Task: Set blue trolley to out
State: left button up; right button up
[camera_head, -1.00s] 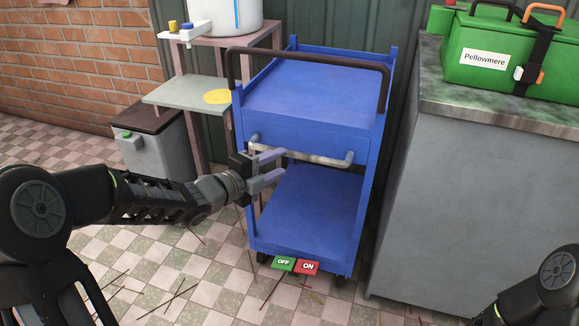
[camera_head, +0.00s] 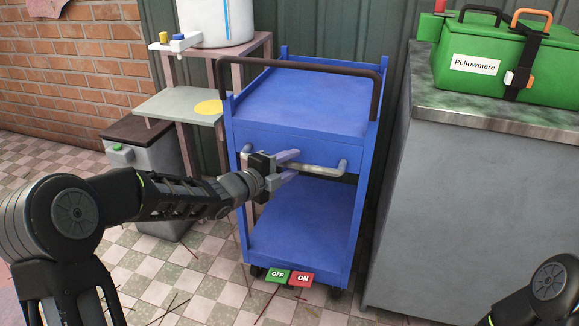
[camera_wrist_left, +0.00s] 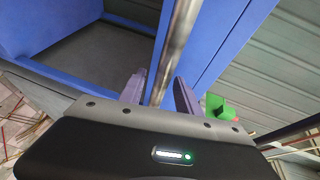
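The blue trolley (camera_head: 305,104) stands at the middle of the head view, with an upper tray, a drawer-like front and a lower shelf. A silver bar handle (camera_head: 325,171) runs across its front. My left gripper (camera_head: 290,165) is at the left half of this bar, fingers apart. In the left wrist view the bar (camera_wrist_left: 172,50) passes between the two fingers (camera_wrist_left: 158,95), with gaps showing beside it. A green OFF pedal (camera_head: 277,276) and a red ON pedal (camera_head: 301,279) sit at the trolley's foot. My right gripper is outside the view.
A stand (camera_head: 165,106) with a white tank (camera_head: 214,20) and a grey bin (camera_head: 150,165) are on the left. Thin sticks lie on the tiled floor in front.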

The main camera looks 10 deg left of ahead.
pick_arm(q)
jog(key=shift+c, duration=0.4)
grip_shut()
dwell(1.0)
